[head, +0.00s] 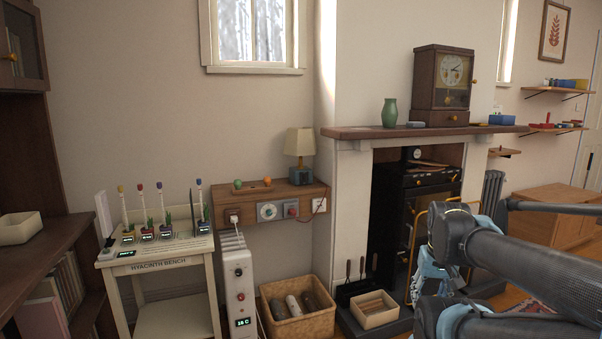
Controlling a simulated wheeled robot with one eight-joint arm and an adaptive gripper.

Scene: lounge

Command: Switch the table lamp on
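The table lamp (300,148) has a beige shade and a small blue-grey base (302,176). It stands upright at the right end of a wooden wall shelf (223,200), left of the fireplace. The shade shows no clear glow. A small detail on the base is too small to read as a switch. The shelf's front carries a socket with a plug (233,216), a round dial (267,211), a grey panel with a reddish part (291,209) and a white wall plate (319,204) with a cord. My arm is at the lower right, well away from the lamp; no gripper fingers can be made out.
Below the shelf stand a white heater (237,275) and a wicker basket (298,327) of rolls. The hyacinth bench (160,262) is on the left. The mantelpiece (365,132) juts out right of the lamp. A small box (375,318) sits by the hearth.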

